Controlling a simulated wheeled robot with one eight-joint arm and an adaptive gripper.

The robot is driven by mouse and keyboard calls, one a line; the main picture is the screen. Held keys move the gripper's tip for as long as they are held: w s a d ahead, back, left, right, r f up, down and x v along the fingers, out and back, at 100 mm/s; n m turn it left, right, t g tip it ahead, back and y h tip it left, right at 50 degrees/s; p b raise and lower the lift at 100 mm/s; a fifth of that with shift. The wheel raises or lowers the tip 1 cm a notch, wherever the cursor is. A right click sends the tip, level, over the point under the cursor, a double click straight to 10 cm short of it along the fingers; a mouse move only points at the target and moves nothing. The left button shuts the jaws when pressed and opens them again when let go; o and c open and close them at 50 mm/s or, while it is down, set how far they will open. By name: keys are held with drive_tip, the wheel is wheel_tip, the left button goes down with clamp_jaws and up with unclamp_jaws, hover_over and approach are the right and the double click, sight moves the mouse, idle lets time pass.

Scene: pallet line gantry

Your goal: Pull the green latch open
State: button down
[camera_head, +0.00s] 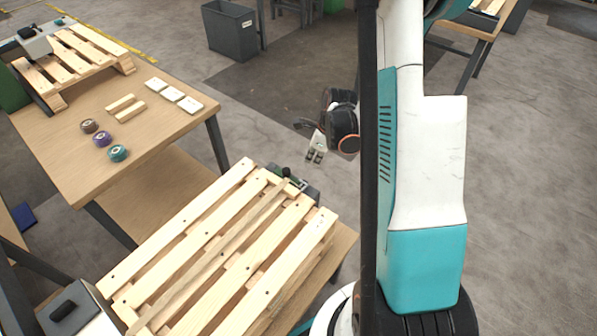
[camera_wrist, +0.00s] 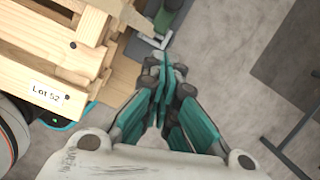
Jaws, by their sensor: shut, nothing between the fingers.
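The green latch (camera_head: 301,184) shows as a small green part with a black knob beside it, on a grey block at the far end of the wooden pallet (camera_head: 205,262). In the wrist view, a green part (camera_wrist: 167,14) sits at the top edge, with a pale bent metal piece (camera_wrist: 152,40) just below it. My gripper (camera_head: 315,156) is in the air just beyond and above that pallet end. In the wrist view my gripper (camera_wrist: 162,58) has its teal fingers together and empty, its tips close below the bent piece. I cannot tell whether they touch.
The pallet's side, labelled "Lot 52" (camera_wrist: 48,91), lies left of my gripper. A workbench (camera_head: 70,150) at the left holds tape rolls, wood blocks and another pallet. Open floor lies right of my gripper.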

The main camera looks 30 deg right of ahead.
drive_tip(key=shift+s+d+f+m, duration=0.15)
drive_tip(key=shift+d+f+m, duration=0.1)
drive_tip(key=shift+f, duration=0.2)
drive_tip(key=shift+s+d+f+m, duration=0.15)
drive_tip(key=shift+f+m, duration=0.1)
drive_tip(key=shift+f, duration=0.15)
drive_tip(key=b, duration=0.4)
approach(296, 180)
drive_tip(key=f, duration=0.1)
drive_tip(key=s+d+f, duration=0.1)
drive_tip(key=f, duration=0.1)
drive_tip(key=s+f, duration=0.1)
drive_tip(key=f, duration=0.1)
drive_tip(key=shift+s+d+f, duration=0.1)
drive_tip(key=shift+d+f, duration=0.05)
drive_tip(key=shift+d, duration=0.2)
drive_tip(key=shift+w+a+f+b, duration=0.1)
drive_tip(key=shift+w+a+b, duration=0.3)
drive_tip(key=shift+w, duration=0.2)
drive_tip(key=shift+w+a+f+b, duration=0.1)
drive_tip(key=shift+w+a+b, duration=0.25)
drive_tip(key=shift+w, duration=0.3)
drive_tip(key=shift+w+a+r, duration=0.1)
drive_tip(key=shift+w+a, duration=0.2)
drive_tip(key=shift+w, duration=0.2)
